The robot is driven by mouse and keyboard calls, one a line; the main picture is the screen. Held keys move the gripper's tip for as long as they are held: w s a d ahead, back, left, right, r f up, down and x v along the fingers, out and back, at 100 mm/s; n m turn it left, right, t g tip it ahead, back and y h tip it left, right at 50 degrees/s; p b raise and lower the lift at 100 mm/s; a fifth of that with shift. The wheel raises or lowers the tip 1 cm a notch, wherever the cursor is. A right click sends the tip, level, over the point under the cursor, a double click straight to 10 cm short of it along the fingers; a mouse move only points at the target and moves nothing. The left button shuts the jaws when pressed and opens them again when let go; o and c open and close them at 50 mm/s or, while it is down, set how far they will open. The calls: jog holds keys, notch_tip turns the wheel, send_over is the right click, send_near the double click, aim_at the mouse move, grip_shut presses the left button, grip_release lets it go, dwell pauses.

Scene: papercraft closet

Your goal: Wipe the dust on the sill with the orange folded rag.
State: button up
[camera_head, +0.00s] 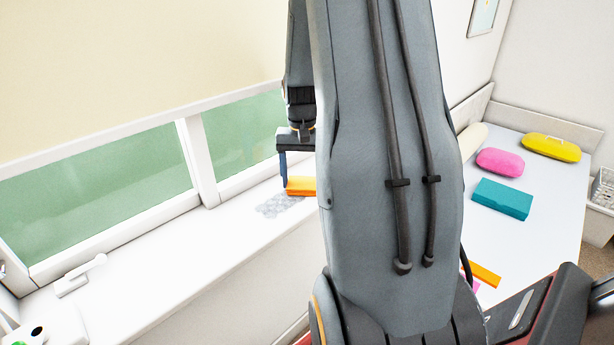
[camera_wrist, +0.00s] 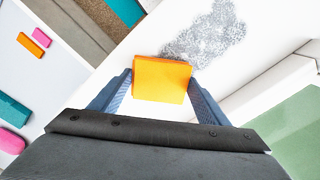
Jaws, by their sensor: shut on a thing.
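The orange folded rag (camera_wrist: 161,80) is held between the two fingers of my gripper (camera_wrist: 160,92) in the wrist view. In the head view the rag (camera_head: 301,186) is at the sill, partly hidden behind my arm, with one gripper finger (camera_head: 283,170) showing beside it. The grey, speckled dust patch (camera_wrist: 208,35) lies on the white sill just beyond the rag in the wrist view. The dust (camera_head: 278,205) also shows in the head view, right beside the rag. I cannot tell whether the rag touches the sill. The sill (camera_head: 170,270) runs below the window.
A window handle (camera_head: 80,276) sticks out over the sill at the left. To the right, a white table (camera_head: 535,230) holds a teal block (camera_head: 502,198), a pink case (camera_head: 500,161) and a yellow case (camera_head: 551,147). Bare sill lies left of the dust.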

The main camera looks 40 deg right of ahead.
aim_at(295, 189)
dwell(0.3)
jog(key=shift+s+a+f+p, duration=0.15)
jog(key=shift+a+p, duration=0.1)
jog(key=shift+a, duration=0.95)
jog(key=shift+s+a+p, duration=0.15)
jog(key=shift+a+p, duration=0.1)
jog(key=shift+a, duration=1)
jog(key=shift+s+a+f+p, duration=0.15)
jog(key=shift+a+p, duration=0.1)
jog(key=shift+a, duration=0.95)
jog(key=shift+a+r+p, duration=0.15)
jog(key=shift+a+p, duration=0.25)
jog(key=shift+a, duration=1.15)
jog(key=shift+a+r+p, duration=0.1)
jog(key=shift+a+p, duration=0.25)
jog(key=shift+a, duration=1.2)
jog(key=shift+a+f, duration=0.1)
jog(key=shift+a, duration=0.3)
jog(key=shift+w+d+p, duration=0.2)
jog(key=shift+d, duration=0.65)
jog(key=shift+w+d+p, duration=0.15)
jog(key=shift+d, duration=0.65)
jog(key=shift+s+d, duration=0.2)
jog(key=shift+d, duration=0.85)
jog(key=shift+d+p, duration=0.35)
jog(key=shift+d, duration=2.3)
jog(key=shift+w+d, duration=0.15)
jog(key=shift+d, duration=0.5)
jog(key=shift+w+d, duration=0.15)
jog(key=shift+d, duration=1.1)
